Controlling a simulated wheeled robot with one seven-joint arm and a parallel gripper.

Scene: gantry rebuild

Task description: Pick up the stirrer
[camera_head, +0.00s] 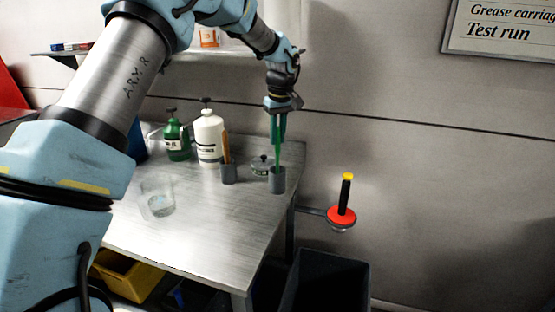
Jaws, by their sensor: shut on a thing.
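The stirrer (279,158) is a thin green stick that stands upright, its lower end inside a small grey cup (277,181) near the right edge of the metal table. My gripper (278,128) points down above the cup and is shut on the upper part of the stirrer. The stirrer's lower end is hidden by the cup wall. My arm comes in from the left and reaches over the table.
A second grey holder (228,174) with an orange item stands to the left, with a small lidded pot (262,165) between. White (209,140) and green (177,142) pump bottles stand behind. A clear beaker (158,199) is at front left. A dark bin (325,283) stands below right.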

